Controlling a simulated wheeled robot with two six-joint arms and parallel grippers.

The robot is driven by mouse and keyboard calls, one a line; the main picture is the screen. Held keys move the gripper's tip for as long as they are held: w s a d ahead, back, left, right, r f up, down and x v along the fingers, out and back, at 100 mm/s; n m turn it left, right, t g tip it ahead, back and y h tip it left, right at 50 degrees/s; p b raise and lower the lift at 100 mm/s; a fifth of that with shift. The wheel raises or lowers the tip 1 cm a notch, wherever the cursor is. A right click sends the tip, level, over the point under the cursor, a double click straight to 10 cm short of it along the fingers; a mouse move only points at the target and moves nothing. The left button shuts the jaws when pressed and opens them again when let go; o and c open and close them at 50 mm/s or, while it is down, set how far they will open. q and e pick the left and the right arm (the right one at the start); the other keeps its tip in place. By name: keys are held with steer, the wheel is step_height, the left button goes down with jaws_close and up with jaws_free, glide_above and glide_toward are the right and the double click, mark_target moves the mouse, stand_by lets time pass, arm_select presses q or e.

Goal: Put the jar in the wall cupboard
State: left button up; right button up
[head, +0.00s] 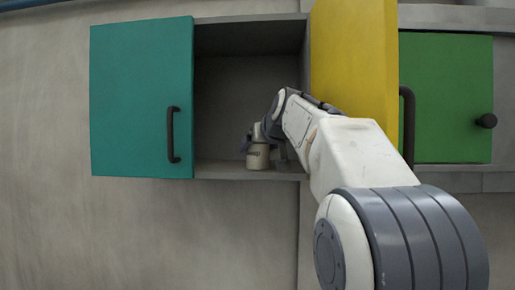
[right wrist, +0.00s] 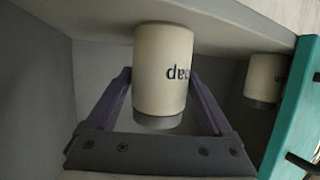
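A cream jar (right wrist: 163,75) with a grey lid and dark lettering stands between the two fingers of my right gripper (right wrist: 161,78). The right wrist view appears upside down. The fingers reach along both sides of the jar, their tips at about its width, so the gripper looks shut on it. The jar is upright inside the wall cupboard (head: 232,90), at or just on its floor. The head view shows a cream jar (head: 258,157) by my right gripper (head: 262,146), partly hidden by my arm. My left gripper is not in view.
The teal door (head: 140,98) and yellow door (head: 350,55) stand open. A green door (head: 445,95) is shut at the right. A second similar jar (right wrist: 264,78) shows near the teal door (right wrist: 296,110) in the wrist view.

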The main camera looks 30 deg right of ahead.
steer(key=shift+o, duration=0.2)
steer(key=shift+r, duration=0.25)
steer(key=b+v, duration=0.2)
steer(key=v, duration=1)
steer(key=shift+a+f, duration=0.1)
steer(key=p+x, duration=0.2)
steer(key=x, duration=1)
steer(key=shift+w+r+p, duration=0.15)
steer(key=shift+r+p, duration=0.2)
steer(key=shift+r, duration=1.4)
steer(key=shift+f, duration=0.15)
